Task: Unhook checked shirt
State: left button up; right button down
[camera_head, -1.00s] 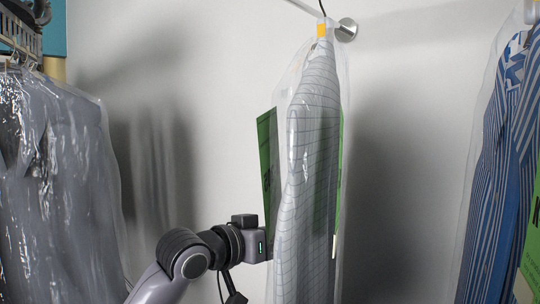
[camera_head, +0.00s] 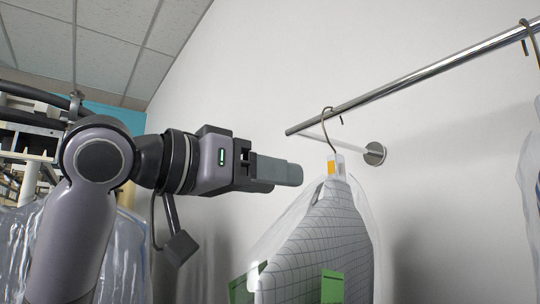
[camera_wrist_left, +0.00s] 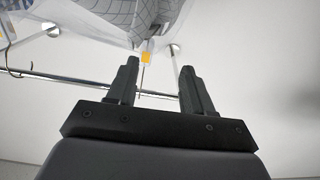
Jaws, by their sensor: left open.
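The checked shirt (camera_head: 322,235), white with a grey grid, hangs in a clear plastic cover. Its wire hanger hook (camera_head: 327,125) is over the rail (camera_head: 430,78) near the rail's end. An orange tag (camera_head: 332,167) sits at the hanger neck. My left gripper (camera_head: 290,173) is left of the neck, apart from it, at about its height. In the left wrist view my left gripper (camera_wrist_left: 157,75) is open and empty, with the orange tag (camera_wrist_left: 146,58) and the shirt (camera_wrist_left: 120,12) beyond its fingers. My right gripper is not in view.
A round wall mount (camera_head: 375,153) holds the rail near its end. Another hanger hook (camera_head: 526,38) is on the rail at right. Plastic-covered clothes (camera_head: 130,260) hang at lower left. Green cards (camera_head: 332,287) are at the checked shirt.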

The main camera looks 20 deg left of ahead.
aim_at(331, 165)
pick_arm(q)
jog(key=shift+m, duration=0.3)
jog(key=shift+w+d+r+p, duration=0.45)
jog(key=shift+w+d, duration=0.25)
jog(key=shift+d, duration=0.15)
jog(key=shift+w+d+r+p, duration=0.3)
jog(key=shift+w+d+r, duration=0.1)
jog(key=shift+w+d, duration=0.35)
jog(key=shift+w+d+r+p, duration=0.45)
jog(key=shift+w+d, duration=0.2)
jog(key=shift+d, duration=0.25)
jog(key=shift+x, duration=2.6)
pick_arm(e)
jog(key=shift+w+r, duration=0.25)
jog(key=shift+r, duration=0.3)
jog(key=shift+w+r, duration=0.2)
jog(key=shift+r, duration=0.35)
pick_arm(q)
grip_shut()
jog(key=shift+r, duration=0.15)
